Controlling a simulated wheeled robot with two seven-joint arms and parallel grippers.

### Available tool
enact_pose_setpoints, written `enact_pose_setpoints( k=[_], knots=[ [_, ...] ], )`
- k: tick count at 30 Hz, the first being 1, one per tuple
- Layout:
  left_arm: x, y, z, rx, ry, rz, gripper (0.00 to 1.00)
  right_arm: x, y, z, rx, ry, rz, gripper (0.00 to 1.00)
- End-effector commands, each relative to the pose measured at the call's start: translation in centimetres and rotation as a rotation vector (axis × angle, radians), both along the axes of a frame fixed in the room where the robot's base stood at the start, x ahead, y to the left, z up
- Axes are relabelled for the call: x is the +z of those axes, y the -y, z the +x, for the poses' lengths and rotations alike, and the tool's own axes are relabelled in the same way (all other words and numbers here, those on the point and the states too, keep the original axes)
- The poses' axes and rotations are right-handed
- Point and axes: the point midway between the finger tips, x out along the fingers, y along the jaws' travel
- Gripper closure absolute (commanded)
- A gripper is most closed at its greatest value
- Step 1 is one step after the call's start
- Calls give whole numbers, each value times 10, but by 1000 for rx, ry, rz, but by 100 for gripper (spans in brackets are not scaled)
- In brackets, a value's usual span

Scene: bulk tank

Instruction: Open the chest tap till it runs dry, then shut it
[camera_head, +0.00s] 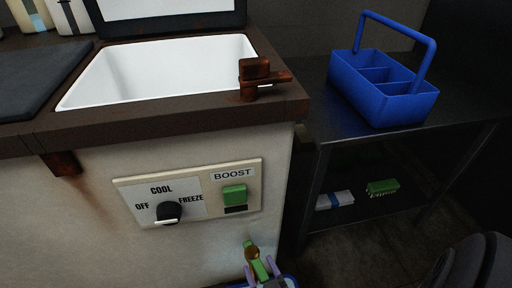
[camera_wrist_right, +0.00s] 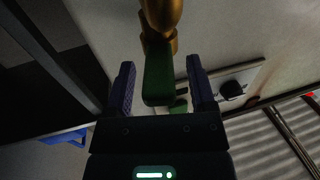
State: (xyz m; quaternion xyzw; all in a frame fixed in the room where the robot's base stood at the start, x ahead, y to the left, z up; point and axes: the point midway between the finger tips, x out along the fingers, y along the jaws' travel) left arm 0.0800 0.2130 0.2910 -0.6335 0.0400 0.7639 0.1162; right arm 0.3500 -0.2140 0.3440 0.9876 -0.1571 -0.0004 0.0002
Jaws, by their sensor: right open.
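The chest tap has a brass body (camera_head: 251,250) and a green lever (camera_head: 259,270), low on the pale chest front (camera_head: 90,235). In the right wrist view the brass body (camera_wrist_right: 160,12) is at the top, with the green lever (camera_wrist_right: 158,75) extending from it toward my gripper. My right gripper (camera_head: 261,267) is open, with its purple fingers on either side of the lever. In the wrist view, gaps show between the lever and both fingers of the gripper (camera_wrist_right: 160,72). My left gripper is out of view.
Above the tap are a control panel (camera_head: 217,206) with a black dial (camera_head: 168,211) and green BOOST switch (camera_head: 234,194). A white basin (camera_head: 165,72) and rusty fitting (camera_head: 252,82) are on top. A blue caddy (camera_head: 392,98) stands on a dark table at right.

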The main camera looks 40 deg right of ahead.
Motion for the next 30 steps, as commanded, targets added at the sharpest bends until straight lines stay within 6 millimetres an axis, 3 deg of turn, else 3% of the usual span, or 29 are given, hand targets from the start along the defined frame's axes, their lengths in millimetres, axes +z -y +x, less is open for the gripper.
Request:
enact_pose_setpoints(
  k=[5,15,30],
  knots=[
    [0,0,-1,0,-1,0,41,0,0,0,0,0,0,29],
    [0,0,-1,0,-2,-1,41,0,0,0,0,-1,0,100],
    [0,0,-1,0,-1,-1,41,0,0,0,0,-1,0,100]
  ],
)
